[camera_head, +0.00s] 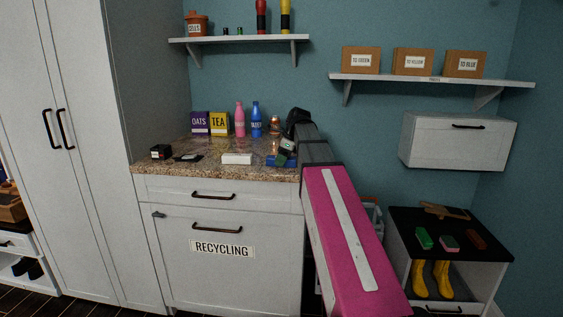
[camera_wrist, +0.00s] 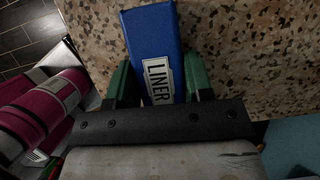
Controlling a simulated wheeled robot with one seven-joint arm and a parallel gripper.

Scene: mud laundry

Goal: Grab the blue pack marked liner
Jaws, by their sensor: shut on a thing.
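The blue pack marked LINER (camera_wrist: 150,35) lies on the speckled countertop (camera_wrist: 235,50) in the wrist view, its white label facing the camera. My gripper (camera_wrist: 158,85) has its green fingers on either side of the pack's near end, shut on it. In the head view the blue pack (camera_head: 273,161) shows low at the right end of the counter, partly hidden by my gripper (camera_head: 284,158). I cannot tell whether the pack is touching the counter or just above it.
A white box (camera_head: 237,158) lies left of the pack, with dark items (camera_head: 161,152) farther left. Behind stand an OATS box (camera_head: 200,123), a TEA box (camera_head: 219,124), a pink bottle (camera_head: 240,119) and a blue bottle (camera_head: 257,119). A shelf (camera_head: 240,39) hangs above.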

